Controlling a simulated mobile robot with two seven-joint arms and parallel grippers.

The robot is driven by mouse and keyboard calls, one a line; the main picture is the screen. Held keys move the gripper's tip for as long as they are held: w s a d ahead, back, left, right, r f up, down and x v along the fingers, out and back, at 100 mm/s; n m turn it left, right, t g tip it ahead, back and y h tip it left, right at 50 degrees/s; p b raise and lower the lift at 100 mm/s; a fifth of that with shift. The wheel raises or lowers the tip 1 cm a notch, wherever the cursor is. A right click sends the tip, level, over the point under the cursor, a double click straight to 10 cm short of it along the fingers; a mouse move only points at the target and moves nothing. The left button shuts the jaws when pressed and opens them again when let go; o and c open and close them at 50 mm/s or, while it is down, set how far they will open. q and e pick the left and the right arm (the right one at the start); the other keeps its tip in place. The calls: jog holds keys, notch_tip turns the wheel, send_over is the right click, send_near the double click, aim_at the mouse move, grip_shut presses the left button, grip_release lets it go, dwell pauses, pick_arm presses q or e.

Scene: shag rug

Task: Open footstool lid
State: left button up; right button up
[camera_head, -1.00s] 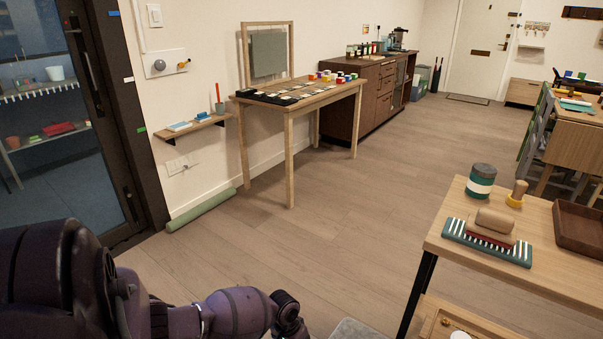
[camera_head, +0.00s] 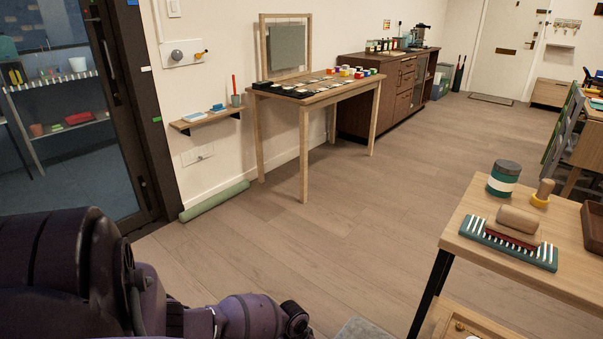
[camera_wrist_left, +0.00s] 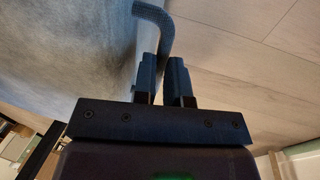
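The footstool shows in the left wrist view as a grey-blue fabric surface (camera_wrist_left: 70,60), with a curved dark fabric loop (camera_wrist_left: 152,14) at its edge. My left gripper (camera_wrist_left: 163,62) has its two fingers close together, and the loop's lower end runs between them. It looks shut on the loop, though the fingers hide the contact. In the head view only a grey corner of the footstool (camera_head: 366,328) shows at the bottom edge. My left arm covers the lower left there, and its fingers are out of frame. My right gripper is not in view.
A wooden table (camera_head: 460,238) at right bears a jar (camera_head: 504,179), a stamp and a striped block. A tall wooden desk (camera_head: 318,97) stands by the wall. A green roll (camera_head: 212,201) lies along the wall. The middle floor (camera_head: 320,235) is clear.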

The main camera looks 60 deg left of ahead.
pick_arm(q)
grip_shut()
jog(key=shift+r, duration=0.1)
